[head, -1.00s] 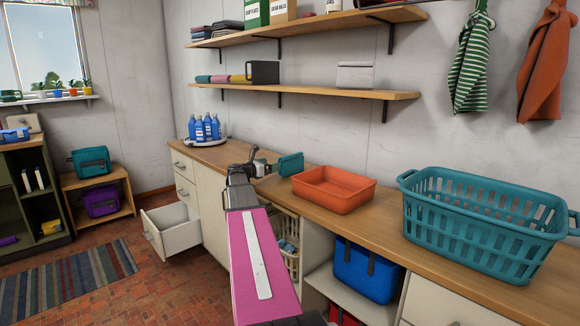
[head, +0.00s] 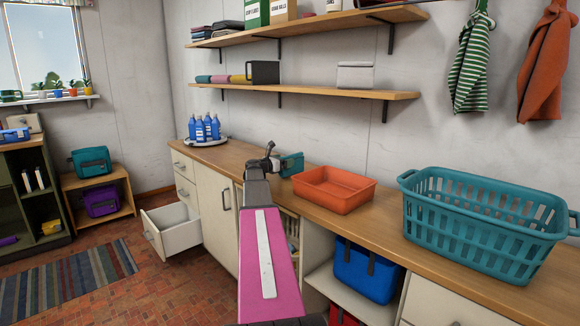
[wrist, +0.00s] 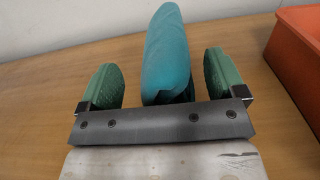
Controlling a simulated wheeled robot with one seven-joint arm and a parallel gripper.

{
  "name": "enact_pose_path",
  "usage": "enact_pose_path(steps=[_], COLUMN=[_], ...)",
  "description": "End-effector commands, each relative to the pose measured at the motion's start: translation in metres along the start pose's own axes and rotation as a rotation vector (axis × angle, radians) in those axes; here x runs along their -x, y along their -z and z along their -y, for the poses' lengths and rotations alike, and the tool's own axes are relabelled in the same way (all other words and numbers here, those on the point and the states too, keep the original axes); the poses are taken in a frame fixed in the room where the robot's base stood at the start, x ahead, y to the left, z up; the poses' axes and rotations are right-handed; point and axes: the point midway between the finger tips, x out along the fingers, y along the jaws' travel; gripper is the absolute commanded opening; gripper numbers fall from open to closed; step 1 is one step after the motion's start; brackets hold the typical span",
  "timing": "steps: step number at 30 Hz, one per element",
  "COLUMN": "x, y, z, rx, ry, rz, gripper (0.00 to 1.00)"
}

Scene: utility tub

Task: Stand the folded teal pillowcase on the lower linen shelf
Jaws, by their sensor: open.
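The folded teal pillowcase (head: 292,164) stands upright on the wooden counter, left of the orange tub. In the wrist view the pillowcase (wrist: 167,55) rises between the two green finger pads of my gripper (wrist: 163,84). A gap shows on each side of it, so the jaws are open around it and not closed on it. In the head view my gripper (head: 270,166) is at the pillowcase, partly hidden by my arm. The lower linen shelf (head: 310,92) is on the wall above the counter.
The orange tub (head: 333,190) stands close to the right of the pillowcase. A teal basket (head: 484,222) is further right. On the lower shelf are rolled cloths (head: 225,79), a dark holder (head: 264,72) and a pale box (head: 355,76), with bare board between the last two. Blue bottles (head: 206,128) stand on the counter's left.

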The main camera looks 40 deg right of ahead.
Motion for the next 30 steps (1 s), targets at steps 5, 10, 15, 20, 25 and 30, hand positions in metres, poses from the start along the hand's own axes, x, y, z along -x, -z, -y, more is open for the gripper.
enact_pose_path(steps=[5, 10, 15, 20, 25, 30], x=[0.0, 0.0, 0.001, 0.0, 0.0, 0.016], y=[0.0, -0.001, -0.002, -0.015, -0.042, -0.062], z=[0.0, 0.0, 0.0, 0.0, 0.0, -0.032], rx=[0.0, 0.001, 0.0, -0.001, -0.003, -0.001], ry=[0.0, 0.0, 0.0, 0.0, 0.0, -0.003], rz=[0.0, 0.002, 0.002, 0.003, 0.003, 0.003], gripper=[0.37, 0.1, 0.1, 0.1, 0.1, 0.1])
